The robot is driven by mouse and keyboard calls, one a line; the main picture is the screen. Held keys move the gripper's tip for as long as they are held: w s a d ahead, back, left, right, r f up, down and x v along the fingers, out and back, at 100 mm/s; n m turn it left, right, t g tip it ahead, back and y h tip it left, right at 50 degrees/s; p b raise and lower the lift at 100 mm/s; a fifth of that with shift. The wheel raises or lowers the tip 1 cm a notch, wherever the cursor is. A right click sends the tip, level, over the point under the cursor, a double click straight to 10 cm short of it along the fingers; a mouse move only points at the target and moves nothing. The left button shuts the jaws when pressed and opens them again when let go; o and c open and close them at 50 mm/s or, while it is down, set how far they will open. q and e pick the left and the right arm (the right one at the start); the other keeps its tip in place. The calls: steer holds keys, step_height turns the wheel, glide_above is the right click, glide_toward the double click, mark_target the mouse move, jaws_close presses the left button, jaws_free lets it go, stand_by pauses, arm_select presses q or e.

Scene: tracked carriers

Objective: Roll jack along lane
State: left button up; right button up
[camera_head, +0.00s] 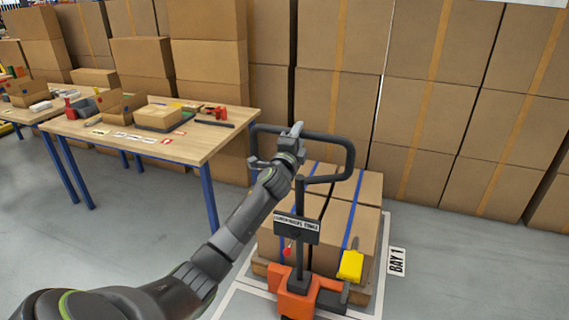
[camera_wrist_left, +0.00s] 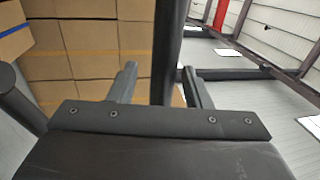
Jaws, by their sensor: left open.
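The orange pallet jack (camera_head: 294,294) stands at the lower middle of the head view, with a black post and a black looped handle (camera_head: 345,160). Its forks are hidden at the loaded wooden pallet (camera_head: 368,292), which carries cartons (camera_head: 365,215) with blue straps. My left gripper (camera_head: 292,132) is at the handle's upper middle. In the left wrist view its fingers (camera_wrist_left: 160,88) are apart, with a dark bar (camera_wrist_left: 168,45) running between them. I cannot tell if they touch it. My right gripper is out of view.
A sign reading BAY 1 (camera_head: 397,262) lies beside a white floor line right of the pallet. Stacked cartons (camera_head: 420,110) line the back. A wooden table (camera_head: 205,148) with boxes and tools stands at left. The grey floor (camera_head: 470,265) at right is clear.

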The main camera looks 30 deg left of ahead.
arm_select(q)
steer(key=b+v, duration=0.1)
steer(key=v, duration=1.4)
steer(key=shift+s+f+b, duration=0.15)
steer(key=shift+s+b, duration=0.1)
steer(key=shift+b, duration=0.15)
steer(key=shift+d, duration=0.1)
step_height(320, 180, down, 19)
steer(key=a+n+g, duration=0.3)
steer(key=g, duration=0.1)
steer(key=s+f+n+g+h, duration=0.1)
steer(key=s+f+n+g, duration=0.3)
steer(key=f, duration=0.8)
steer(key=s+f+n+g, duration=0.1)
steer(key=s+f+g, duration=0.1)
steer(key=s+f, duration=0.75)
steer(key=s+d+f+n+g+h, duration=0.1)
steer(key=s+d+f+n+g, duration=0.1)
steer(key=s+f, duration=0.7)
steer(key=s+d+f+n+g, duration=0.3)
steer(key=s+f, duration=0.5)
steer(key=s, duration=0.7)
steer(key=s+d+f+n+g+h, duration=0.1)
steer(key=s+d+f+n+g, duration=0.2)
steer(key=s+f, duration=0.6)
steer(key=s+d, duration=0.2)
steer(key=s, duration=0.2)
steer(key=shift+f+h, duration=0.3)
steer(key=shift+s, duration=0.1)
